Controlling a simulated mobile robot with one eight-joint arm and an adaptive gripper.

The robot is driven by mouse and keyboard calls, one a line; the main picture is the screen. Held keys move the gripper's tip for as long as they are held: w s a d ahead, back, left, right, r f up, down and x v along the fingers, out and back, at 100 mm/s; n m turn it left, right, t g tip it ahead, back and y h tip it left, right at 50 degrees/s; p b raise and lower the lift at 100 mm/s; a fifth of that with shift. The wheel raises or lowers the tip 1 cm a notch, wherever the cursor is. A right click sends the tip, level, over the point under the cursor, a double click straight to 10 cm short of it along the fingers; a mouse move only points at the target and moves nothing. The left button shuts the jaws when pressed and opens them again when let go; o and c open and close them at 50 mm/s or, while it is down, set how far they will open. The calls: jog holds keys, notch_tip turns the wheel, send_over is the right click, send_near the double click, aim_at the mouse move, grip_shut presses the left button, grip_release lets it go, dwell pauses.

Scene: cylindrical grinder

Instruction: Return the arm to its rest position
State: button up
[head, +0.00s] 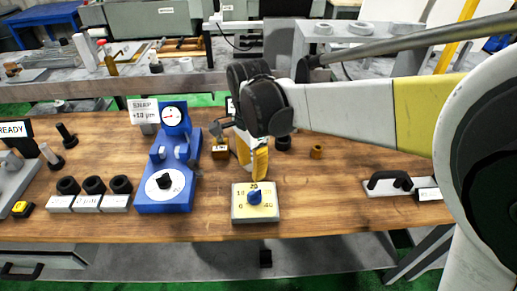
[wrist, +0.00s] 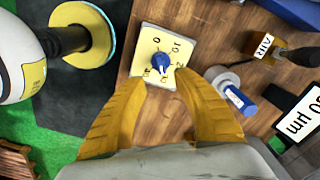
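My arm reaches in from the right in the head view, and my gripper (head: 253,165) points down over the wooden bench (head: 330,205). In the wrist view its two yellow fingers stand apart with nothing held between them, so my gripper (wrist: 162,82) is open. Beyond the fingertips is a cream dial box (wrist: 178,22) with a blue knob (wrist: 158,60). In the head view the dial box (head: 240,213) sits near the bench's front edge, just below and in front of the fingers, and its blue knob (head: 254,197) is uncovered.
A blue gauge stand (head: 164,199) is left of my gripper. Several dark rings on grey blocks (head: 88,203) are further left. A small brass part (head: 317,152) and a plate with a black handle (head: 400,184) are to the right. The bench front right of the dial box is clear.

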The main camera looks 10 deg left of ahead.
jog(key=s+d+r+n+t, duration=0.2)
jog(key=s+d+n, duration=0.1)
jog(key=d, duration=0.7)
jog(key=s+d+r+n+t, duration=0.2)
jog(key=s+d+n, duration=0.1)
jog(key=d, duration=0.7)
jog(key=s+d+r+n+t, duration=0.2)
jog(key=s+d, duration=0.3)
jog(key=d, duration=0.5)
jog(key=shift+s+n+t, duration=0.15)
jog(key=shift+n+t, duration=0.45)
